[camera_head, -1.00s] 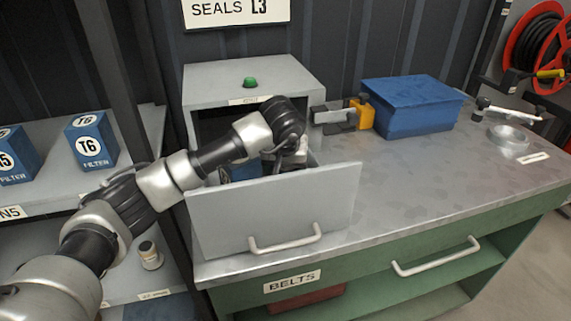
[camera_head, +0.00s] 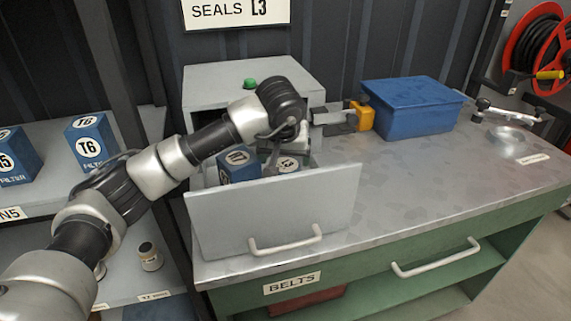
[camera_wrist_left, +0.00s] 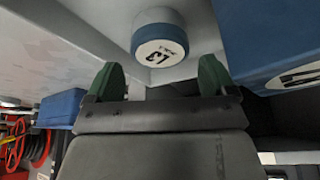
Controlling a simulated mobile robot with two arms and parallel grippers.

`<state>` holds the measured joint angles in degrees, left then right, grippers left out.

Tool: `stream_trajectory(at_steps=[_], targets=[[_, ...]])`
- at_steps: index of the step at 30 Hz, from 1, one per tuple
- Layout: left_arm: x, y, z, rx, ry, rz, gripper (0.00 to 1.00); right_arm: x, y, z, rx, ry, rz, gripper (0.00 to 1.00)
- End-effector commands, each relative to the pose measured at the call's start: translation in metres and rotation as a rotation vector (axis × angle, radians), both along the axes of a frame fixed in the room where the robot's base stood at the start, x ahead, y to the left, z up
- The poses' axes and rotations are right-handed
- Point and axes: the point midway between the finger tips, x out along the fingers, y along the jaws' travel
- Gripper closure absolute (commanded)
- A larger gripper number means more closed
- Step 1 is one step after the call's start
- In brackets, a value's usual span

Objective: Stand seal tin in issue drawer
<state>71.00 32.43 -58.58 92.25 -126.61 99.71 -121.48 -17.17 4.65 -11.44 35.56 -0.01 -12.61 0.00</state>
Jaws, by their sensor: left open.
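The seal tin (camera_head: 288,163), round with a blue body and a white L3 label, stands upright inside the open issue drawer (camera_head: 275,212); the drawer's front panel hides its lower part. In the left wrist view the tin (camera_wrist_left: 160,42) shows its L3 top, ahead of and between the fingertips, with space on both sides. My left gripper (camera_wrist_left: 160,80) is open and empty, with green fingertips. In the head view, my left gripper (camera_head: 272,158) is over the drawer just left of the tin, partly hidden by my wrist. My right gripper is not in view.
A blue box (camera_head: 239,166) stands in the drawer left of the tin. The grey cabinet (camera_head: 215,88) has a green button (camera_head: 250,84). A blue bin (camera_head: 410,106) and an orange-ended grey device (camera_head: 362,115) stand on the bench (camera_head: 430,175), which is mostly clear in front.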

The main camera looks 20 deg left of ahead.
Motion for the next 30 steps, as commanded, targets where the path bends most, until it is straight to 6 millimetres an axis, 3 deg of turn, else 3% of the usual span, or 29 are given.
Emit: stream_trajectory(at_steps=[6,11,30], targets=[[-0.017,-0.003,0.043,0.002,-0.004,-0.002,0.15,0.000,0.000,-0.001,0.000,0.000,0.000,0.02],[-0.024,-0.005,0.061,0.001,-0.002,-0.001,0.15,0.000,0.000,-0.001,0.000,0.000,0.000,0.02],[-0.027,-0.005,0.074,0.001,0.000,0.000,0.15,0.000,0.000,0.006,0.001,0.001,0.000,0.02]])
